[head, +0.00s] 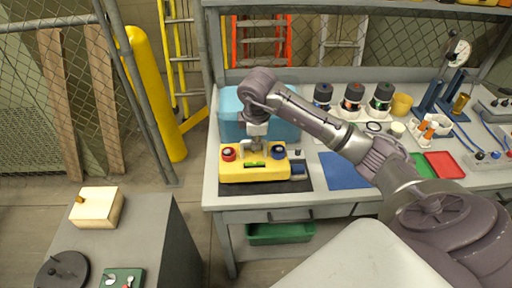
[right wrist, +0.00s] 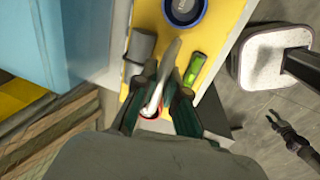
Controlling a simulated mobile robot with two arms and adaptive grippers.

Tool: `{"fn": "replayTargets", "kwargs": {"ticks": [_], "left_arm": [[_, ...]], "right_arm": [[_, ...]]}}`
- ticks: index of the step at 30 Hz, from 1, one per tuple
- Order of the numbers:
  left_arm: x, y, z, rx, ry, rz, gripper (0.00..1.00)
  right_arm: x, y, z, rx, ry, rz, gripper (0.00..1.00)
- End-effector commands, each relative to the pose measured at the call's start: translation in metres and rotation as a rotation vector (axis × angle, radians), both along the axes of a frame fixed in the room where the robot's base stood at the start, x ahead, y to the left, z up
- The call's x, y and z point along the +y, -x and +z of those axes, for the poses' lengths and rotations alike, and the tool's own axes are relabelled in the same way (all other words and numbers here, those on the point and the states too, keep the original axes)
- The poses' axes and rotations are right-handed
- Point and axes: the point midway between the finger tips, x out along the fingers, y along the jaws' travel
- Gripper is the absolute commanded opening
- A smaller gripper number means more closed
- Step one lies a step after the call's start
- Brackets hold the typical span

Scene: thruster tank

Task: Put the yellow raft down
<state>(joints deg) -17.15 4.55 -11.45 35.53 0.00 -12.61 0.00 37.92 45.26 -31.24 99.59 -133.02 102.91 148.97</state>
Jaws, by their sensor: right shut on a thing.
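The yellow raft (head: 236,174) is at the left end of the workbench, level, over a black mat (head: 302,184). It carries a red-ringed canister, a blue-ringed canister and a green strip. I cannot tell whether it touches the mat or hangs just above it. My right gripper (head: 255,143) comes down over the raft's middle and is shut on its upright grey handle. In the right wrist view the fingers (right wrist: 163,98) close around the pale handle, above the yellow deck (right wrist: 226,22). What seems to be my left gripper (right wrist: 275,120) shows small and dark over the floor.
A light-blue bin (head: 230,115) stands right behind the raft. A blue mat (head: 343,170) lies to its right. Several dark canisters (head: 352,98), a yellow cup (head: 401,104) and a red tray (head: 444,165) are farther right. A grey side table (head: 150,232) stands at lower left.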

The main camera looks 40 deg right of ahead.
Motion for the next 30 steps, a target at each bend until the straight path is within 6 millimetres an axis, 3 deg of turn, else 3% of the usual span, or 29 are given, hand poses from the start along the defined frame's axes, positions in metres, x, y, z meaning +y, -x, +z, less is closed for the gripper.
{"fn": "replayTargets", "kwargs": {"ticks": [9,16,17,21,30], "left_arm": [[0.000,0.000,0.017,0.001,0.000,0.000,0.40],[0.000,0.000,0.016,0.001,0.000,0.000,0.40],[0.000,0.000,0.016,0.001,0.000,0.000,0.40],[0.000,0.000,0.016,0.001,0.000,0.000,0.40],[0.000,0.001,0.015,0.001,0.000,0.000,0.40]], "right_arm": [[0.000,0.000,-0.036,0.002,-0.001,-0.001,0.00],[0.000,-0.001,-0.040,-0.002,0.000,0.000,0.00],[0.000,0.000,-0.041,0.000,0.000,0.000,0.12],[0.000,0.000,-0.041,0.000,0.000,0.000,0.35],[0.000,0.000,-0.040,0.000,0.000,0.000,0.35]]}}
